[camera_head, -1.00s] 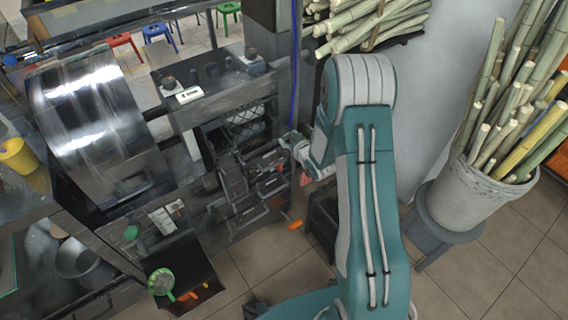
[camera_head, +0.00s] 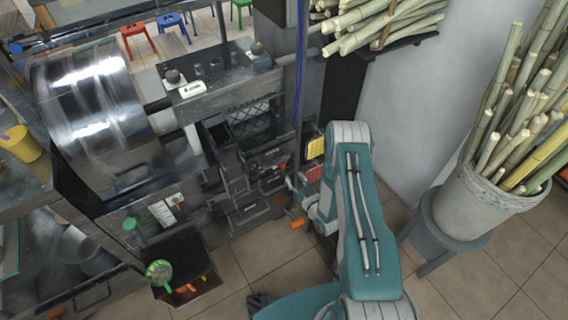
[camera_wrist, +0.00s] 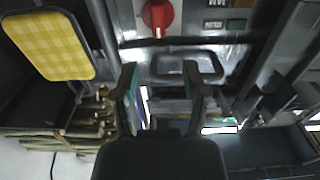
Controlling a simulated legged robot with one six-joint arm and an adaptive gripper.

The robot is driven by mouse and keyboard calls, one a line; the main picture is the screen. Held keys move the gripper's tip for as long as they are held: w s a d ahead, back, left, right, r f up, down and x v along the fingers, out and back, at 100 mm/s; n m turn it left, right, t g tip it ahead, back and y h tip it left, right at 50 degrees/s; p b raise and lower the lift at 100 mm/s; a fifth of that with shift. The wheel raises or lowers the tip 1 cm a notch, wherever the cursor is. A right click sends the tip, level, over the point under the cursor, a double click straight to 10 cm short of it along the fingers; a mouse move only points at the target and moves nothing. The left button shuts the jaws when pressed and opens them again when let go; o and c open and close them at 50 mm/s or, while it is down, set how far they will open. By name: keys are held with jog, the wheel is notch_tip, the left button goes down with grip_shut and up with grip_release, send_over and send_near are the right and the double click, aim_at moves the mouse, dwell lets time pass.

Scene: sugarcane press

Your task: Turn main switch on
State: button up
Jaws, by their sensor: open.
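A red rotary knob (camera_wrist: 158,16), likely the main switch, sits on a grey metal panel at the top of the wrist view. In the head view a small red part (camera_head: 283,166) shows on the machine's front; I cannot tell if it is the same knob. My gripper (camera_wrist: 160,82) is open and empty, its two fingers pointing toward the panel just below the knob, apart from it. In the head view my gripper (camera_head: 298,187) is small and partly hidden by my arm, close to the machine's front.
A yellow checked pad (camera_wrist: 50,45) is left of the knob, also visible in the head view (camera_head: 315,148). A dark bar and a handle-like frame (camera_wrist: 186,63) lie below the knob. A cane bucket (camera_head: 468,205) stands on a stool at right.

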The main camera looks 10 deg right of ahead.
aim_at(284, 164)
jog(key=x, duration=0.8)
jog(key=shift+w, duration=0.1)
grip_shut()
